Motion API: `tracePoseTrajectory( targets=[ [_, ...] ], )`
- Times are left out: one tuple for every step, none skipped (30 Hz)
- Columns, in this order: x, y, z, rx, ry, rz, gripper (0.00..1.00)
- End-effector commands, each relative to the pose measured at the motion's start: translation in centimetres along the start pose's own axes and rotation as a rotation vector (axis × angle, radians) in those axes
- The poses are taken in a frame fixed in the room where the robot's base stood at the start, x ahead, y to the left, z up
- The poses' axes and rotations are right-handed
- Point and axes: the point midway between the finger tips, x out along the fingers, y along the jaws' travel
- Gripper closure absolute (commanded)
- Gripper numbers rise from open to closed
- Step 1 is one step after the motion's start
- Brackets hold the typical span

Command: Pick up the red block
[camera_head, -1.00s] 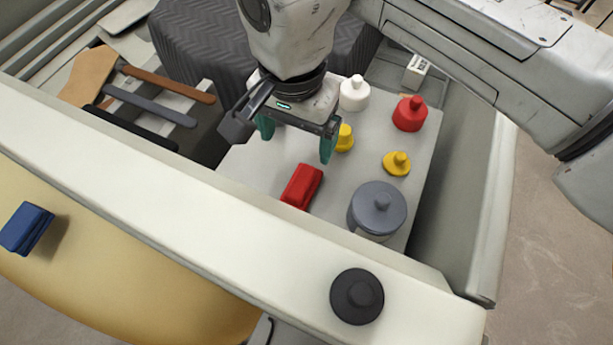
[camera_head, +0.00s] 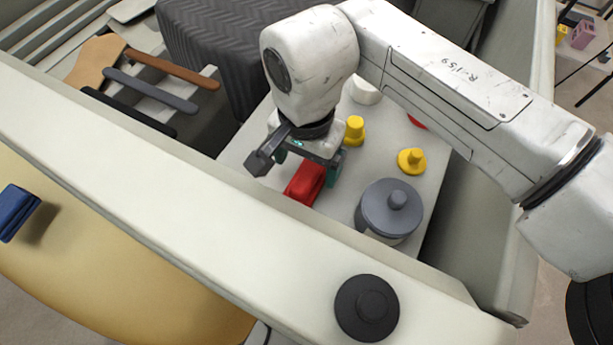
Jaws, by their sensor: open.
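The red block (camera_head: 303,186) lies on the light grey surface inside the white-walled bin, close behind its front wall. My gripper (camera_head: 307,168) is low over the block, with its green fingers spread to either side of the block's far end. The jaws are open. The gripper body hides the far end of the block, and I cannot tell whether the fingers touch it.
A grey lidded pot (camera_head: 388,212) stands to the right of the block. Yellow pieces (camera_head: 355,130) (camera_head: 411,161) stand behind it. A black knob (camera_head: 367,308) and the bin's front wall (camera_head: 190,184) are nearer. Wooden-handled tools (camera_head: 172,70) lie at left.

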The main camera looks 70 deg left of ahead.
Motion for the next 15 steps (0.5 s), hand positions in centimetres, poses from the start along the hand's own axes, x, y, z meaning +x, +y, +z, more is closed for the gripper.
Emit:
tracePoseTrajectory(
  targets=[
    [0.2,0.0,0.0,0.000,-0.001,0.000,0.12],
    [0.4,0.0,0.0,0.000,-0.001,0.000,0.12],
    [0.7,0.0,0.0,0.000,-0.001,0.000,0.12],
    [1.0,0.0,0.1,0.001,-0.002,0.000,0.12],
    [1.4,0.0,0.1,0.001,-0.004,0.000,0.12],
    [1.9,0.0,0.1,0.001,-0.004,0.000,0.12],
    [2.4,0.0,0.2,0.001,-0.004,0.000,0.12],
    [2.8,0.0,0.2,0.000,-0.004,-0.001,0.12],
    [3.5,0.0,0.2,0.000,-0.003,-0.001,0.12],
    [3.9,0.1,0.2,0.001,-0.003,-0.001,0.12],
    [4.2,0.1,0.1,0.001,-0.002,0.000,0.12],
    [4.6,0.1,0.1,0.001,-0.001,0.001,0.12],
    [4.9,0.1,0.1,0.001,-0.001,0.001,0.12],
    [5.1,0.1,0.1,0.001,0.000,0.001,0.12],
    [5.2,0.1,0.1,0.000,0.000,0.000,0.12]
  ],
)
